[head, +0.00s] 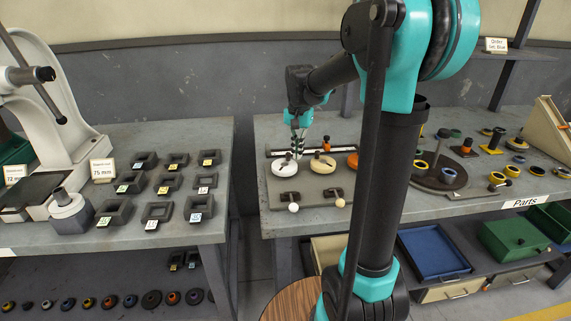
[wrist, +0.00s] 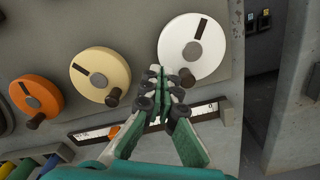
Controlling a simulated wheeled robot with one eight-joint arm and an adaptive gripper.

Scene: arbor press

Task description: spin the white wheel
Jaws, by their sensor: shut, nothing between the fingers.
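The white wheel (head: 285,169) lies on a grey panel on the right-hand bench, with a dark mark and a small dark handle. In the wrist view the white wheel (wrist: 205,50) is at the top, with a grey hub and a black bar mark near its upper edge. My gripper (head: 297,152) is shut and empty, over the far edge of the wheel in the head view. In the wrist view my gripper (wrist: 166,78) overlaps the wheel's lower left edge, where it hides part of the rim. I cannot tell whether the fingers touch the wheel or its handle.
A cream wheel (wrist: 100,75) and an orange wheel (wrist: 36,95) sit beside the white one. A white scale strip (wrist: 95,133) with an orange pointer runs along the panel. Two levers with pale knobs (head: 293,207) stand at the bench front. My arm hides some bench.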

